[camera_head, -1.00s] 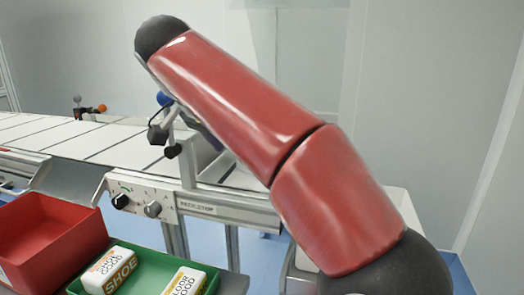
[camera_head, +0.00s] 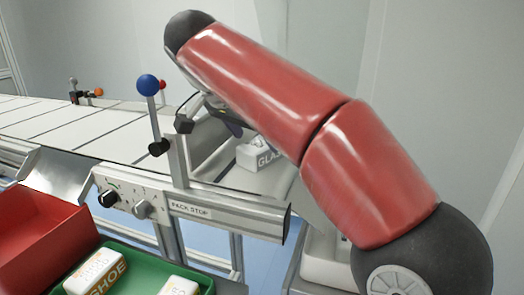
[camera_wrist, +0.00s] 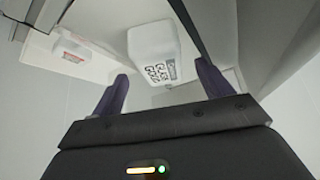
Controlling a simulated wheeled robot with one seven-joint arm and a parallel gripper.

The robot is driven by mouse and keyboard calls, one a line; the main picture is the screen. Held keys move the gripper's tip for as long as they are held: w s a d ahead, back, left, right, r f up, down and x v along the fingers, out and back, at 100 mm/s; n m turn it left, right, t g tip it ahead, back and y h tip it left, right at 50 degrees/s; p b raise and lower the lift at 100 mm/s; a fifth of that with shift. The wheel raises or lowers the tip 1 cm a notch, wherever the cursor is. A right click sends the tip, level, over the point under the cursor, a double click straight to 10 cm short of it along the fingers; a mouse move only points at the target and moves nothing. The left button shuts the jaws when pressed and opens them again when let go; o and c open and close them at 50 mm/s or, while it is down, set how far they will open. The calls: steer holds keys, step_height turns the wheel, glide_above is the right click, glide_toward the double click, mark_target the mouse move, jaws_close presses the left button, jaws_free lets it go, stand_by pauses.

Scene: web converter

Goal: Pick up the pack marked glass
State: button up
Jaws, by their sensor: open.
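The white pack marked glass (camera_head: 258,157) lies on the end of the conveyor in the head view, its lettering partly cut off by my arm. In the wrist view the white pack (camera_wrist: 153,52) with dark block lettering is beyond my fingertips, roughly between them in the picture. My gripper (camera_wrist: 161,72) is open, with a purple finger on each side and nothing between them. In the head view most of my gripper is hidden behind my red arm; a dark finger shows just above and left of the pack.
A blue-knobbed lever (camera_head: 148,86) stands at the conveyor's near edge, left of my gripper. A control panel (camera_head: 130,198) faces front. A red bin (camera_head: 45,225) and a green tray (camera_head: 140,262) holding white packs (camera_head: 97,272) are at the lower left. The left belt (camera_head: 60,125) is clear.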

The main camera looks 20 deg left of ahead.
mark_target(260, 142)
steer(key=x, duration=0.4)
steer(key=shift+w+d+f, duration=0.15)
steer(key=shift+w+f, duration=0.05)
steer(key=shift+w, duration=0.15)
steer(key=c, duration=1.1)
steer(key=shift+c, duration=0.2)
steer(key=shift+r, duration=0.1)
